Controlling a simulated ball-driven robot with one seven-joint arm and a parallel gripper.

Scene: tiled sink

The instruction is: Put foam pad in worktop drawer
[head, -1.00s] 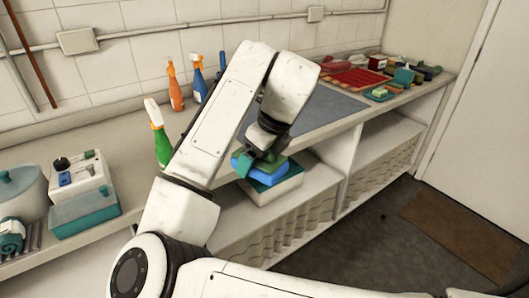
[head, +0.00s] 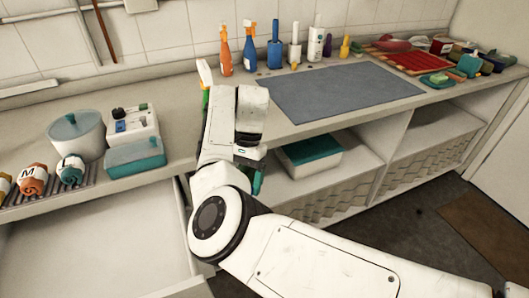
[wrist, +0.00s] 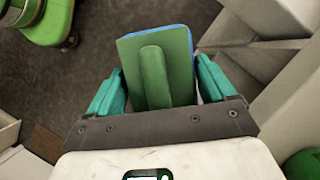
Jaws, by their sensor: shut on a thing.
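The foam pad (wrist: 172,50) is green with a raised green grip strip on its face and a blue layer along its edge. My gripper (wrist: 160,88) has teal fingers on both sides of the pad and is shut on it. In the head view my arm's wrist hides most of the gripper, with only a bit of green showing below it. The worktop drawer (head: 105,245) stands open at the lower left, below the worktop. Its pale floor shows bare where I can see it. The gripper is to the right of the drawer, apart from it.
A teal-lidded box (head: 310,155) sits on the shelf under the worktop. A pot (head: 77,135), a white and teal box (head: 135,155) and a rack (head: 60,192) with rolled cloths stand above the drawer. Several bottles line the wall behind a grey mat (head: 335,92).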

